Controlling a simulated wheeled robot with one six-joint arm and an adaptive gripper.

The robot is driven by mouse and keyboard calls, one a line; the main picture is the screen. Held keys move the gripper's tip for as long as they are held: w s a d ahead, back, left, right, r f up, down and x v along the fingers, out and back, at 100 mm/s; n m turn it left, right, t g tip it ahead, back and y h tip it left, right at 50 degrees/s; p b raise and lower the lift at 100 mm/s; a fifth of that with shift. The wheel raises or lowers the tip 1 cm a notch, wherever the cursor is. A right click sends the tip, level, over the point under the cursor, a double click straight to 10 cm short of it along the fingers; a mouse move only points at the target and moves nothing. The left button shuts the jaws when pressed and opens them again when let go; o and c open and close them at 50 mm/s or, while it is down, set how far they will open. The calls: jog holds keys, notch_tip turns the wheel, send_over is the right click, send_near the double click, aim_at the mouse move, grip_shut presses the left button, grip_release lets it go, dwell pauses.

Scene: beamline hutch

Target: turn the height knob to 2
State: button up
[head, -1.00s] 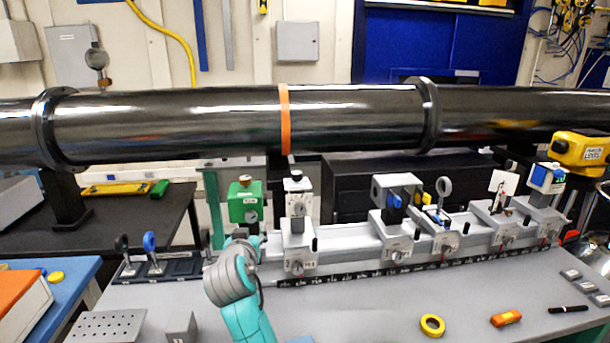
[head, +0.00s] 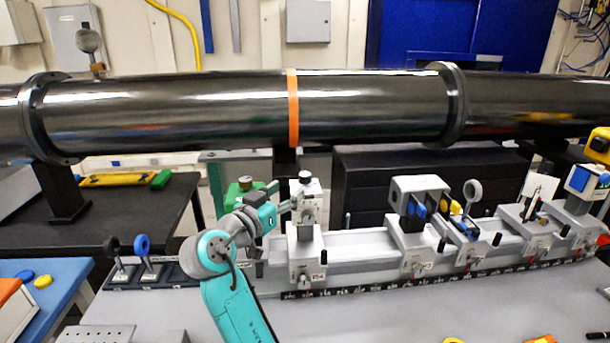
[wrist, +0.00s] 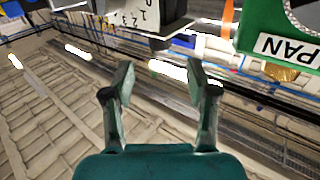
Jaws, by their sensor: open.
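A white upright unit (head: 308,205) with a black cap on top and small dials on its face stands on the left rail carriage. It may carry the height knob; its labels are too small to read in the head view. My gripper (head: 286,197) is open and empty just left of this unit's upper part. In the wrist view my fingers (wrist: 160,80) are spread with nothing between them. A white face with digits (wrist: 128,14) and a dark part below it show at the top, beyond the fingertips. Which number the knob is set to cannot be told.
A green box (head: 231,196) stands behind my gripper; its "PAN" label (wrist: 288,48) shows in the wrist view. More carriages (head: 411,244) with optics stand along the rail to the right. A black beam pipe (head: 190,112) runs across behind. The front bench top is mostly clear.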

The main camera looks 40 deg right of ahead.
aim_at(302, 180)
jog(key=x, duration=0.9)
grip_shut()
